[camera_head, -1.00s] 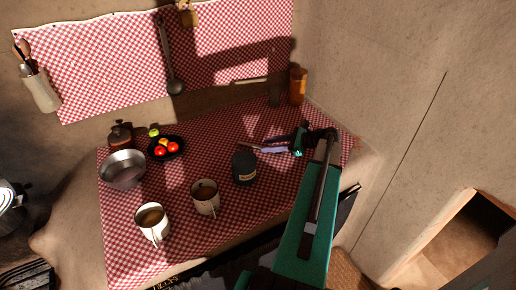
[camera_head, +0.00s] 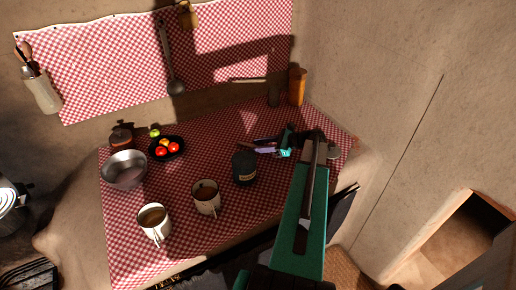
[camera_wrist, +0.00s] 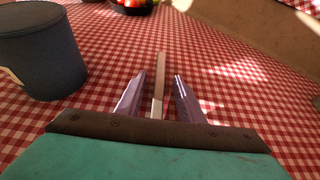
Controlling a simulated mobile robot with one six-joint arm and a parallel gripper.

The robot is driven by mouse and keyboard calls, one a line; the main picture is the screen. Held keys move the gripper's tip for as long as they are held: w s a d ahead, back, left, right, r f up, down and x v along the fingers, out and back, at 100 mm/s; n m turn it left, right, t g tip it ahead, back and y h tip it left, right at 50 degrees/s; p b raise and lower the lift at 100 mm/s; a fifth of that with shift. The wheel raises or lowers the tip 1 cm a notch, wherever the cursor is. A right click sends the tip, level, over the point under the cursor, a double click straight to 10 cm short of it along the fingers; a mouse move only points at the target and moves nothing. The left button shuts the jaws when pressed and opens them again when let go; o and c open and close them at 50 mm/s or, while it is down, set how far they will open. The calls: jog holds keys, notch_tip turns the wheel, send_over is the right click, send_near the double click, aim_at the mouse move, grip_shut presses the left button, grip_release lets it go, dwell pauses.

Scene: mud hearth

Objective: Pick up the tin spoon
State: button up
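A thin, pale, flat handle (camera_wrist: 159,75), which looks like the tin spoon's, lies on the red-checked cloth in the wrist view. It runs away from me between the two fingers; no spoon bowl shows, and the near end is hidden by my gripper body. My gripper (camera_wrist: 158,95) is open, with a gap on both sides of the handle. In the head view my gripper (camera_head: 265,146) is low over the cloth (camera_head: 180,245), to the right of the dark canister, pointing left. The spoon is too small there to make out clearly.
The dark canister (camera_head: 244,169) stands close to my fingers, at left in the wrist view (camera_wrist: 40,55). Two mugs (camera_head: 152,220) (camera_head: 206,198), a metal bowl (camera_head: 124,163) and a dark plate of tomatoes (camera_head: 178,154) are farther left. An orange jar (camera_head: 297,87) stands at the back corner.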

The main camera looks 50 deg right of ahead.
grip_shut()
jog(key=shift+r, duration=0.2)
notch_tip(320, 180, up, 10)
jog(key=b, duration=0.2)
jog(key=shift+f, duration=0.15)
dwell(0.6)
jog(key=shift+w, duration=0.1)
dwell(0.5)
jog(key=x, duration=0.5)
jog(key=r+b+x, duration=0.1)
jog(key=x, duration=0.2)
jog(key=shift+w+a, duration=0.2)
jog(key=shift+w, duration=0.2)
